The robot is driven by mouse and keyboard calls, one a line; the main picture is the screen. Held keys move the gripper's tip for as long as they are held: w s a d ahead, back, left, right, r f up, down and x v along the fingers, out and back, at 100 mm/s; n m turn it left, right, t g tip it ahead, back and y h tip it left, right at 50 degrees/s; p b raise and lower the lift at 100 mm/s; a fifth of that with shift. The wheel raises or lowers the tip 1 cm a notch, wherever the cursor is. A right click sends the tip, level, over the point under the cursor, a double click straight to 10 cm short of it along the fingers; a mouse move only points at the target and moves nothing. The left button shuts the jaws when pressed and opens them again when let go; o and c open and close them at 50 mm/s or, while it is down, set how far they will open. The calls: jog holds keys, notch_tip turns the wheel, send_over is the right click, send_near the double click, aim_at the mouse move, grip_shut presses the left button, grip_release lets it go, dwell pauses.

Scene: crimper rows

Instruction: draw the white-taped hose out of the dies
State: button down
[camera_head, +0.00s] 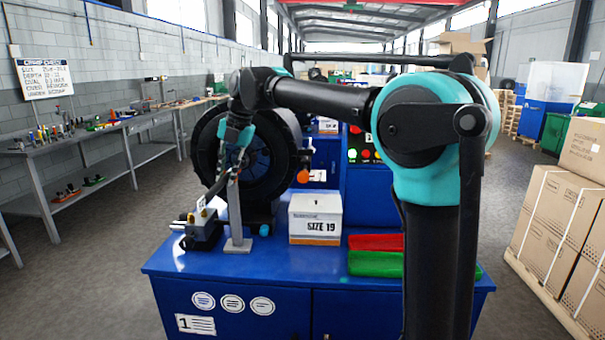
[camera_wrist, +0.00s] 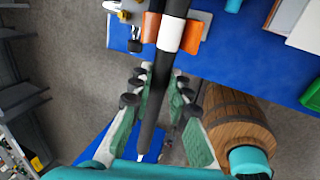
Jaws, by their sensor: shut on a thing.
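A black hose (camera_wrist: 158,70) runs lengthwise through the wrist view, with a white tape band (camera_wrist: 172,33) near its upper end. Orange blocks (camera_wrist: 190,38) sit close on both sides of the band; I cannot tell whether they are the dies. My gripper (camera_wrist: 157,92) is shut on the hose below the band, with green-padded fingers on either side. In the head view my gripper (camera_head: 231,172) is in front of the big black ring machine (camera_head: 203,150). The hose slants down left there, towards a small dark block with brass parts (camera_head: 205,230). Contact at the dies is unclear.
A blue cabinet top (camera_head: 275,262) bears a grey post (camera_head: 237,225), a SIZE 19 box (camera_head: 315,222), and red (camera_head: 375,242) and green (camera_head: 375,264) trays. The wrist view shows a wooden barrel (camera_wrist: 238,122) right of my fingers. A tool bench (camera_head: 100,130) stands left.

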aim_at(216, 185)
jog(key=shift+r, duration=0.55)
jog(key=shift+s, duration=0.1)
jog(key=shift+s+a, duration=0.15)
jog(key=shift+s, duration=1.45)
jog(key=shift+s+a, duration=0.1)
jog(key=shift+s, duration=1.45)
jog(key=shift+r, duration=0.1)
jog(key=shift+r, duration=3.4)
